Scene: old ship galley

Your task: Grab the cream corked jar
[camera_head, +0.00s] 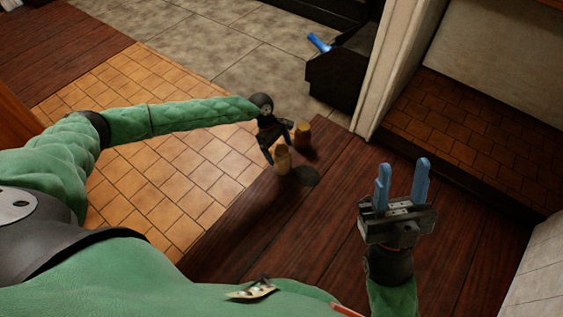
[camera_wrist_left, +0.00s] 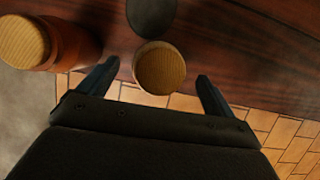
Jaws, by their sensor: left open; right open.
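The cream corked jar (camera_head: 282,162) stands upright near the edge of the dark wooden counter, looking pale tan. In the left wrist view its round cork top (camera_wrist_left: 160,68) lies between the two fingertips, and its body is mostly hidden below the cork. My left gripper (camera_head: 279,143) is open around or just above the jar, with a gap on each side of the cork in the wrist view (camera_wrist_left: 158,71). I cannot tell the exact height of the fingers. My right gripper (camera_head: 403,170) is open and empty, its blue fingers pointing up, away from the jar.
An orange-brown corked jar (camera_head: 303,136) stands close by, outside the left fingers; it shows at the left of the wrist view (camera_wrist_left: 72,45). A flat dark disc (camera_head: 306,176) lies beside the cream jar. The wooden counter (camera_head: 300,225) is otherwise largely clear.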

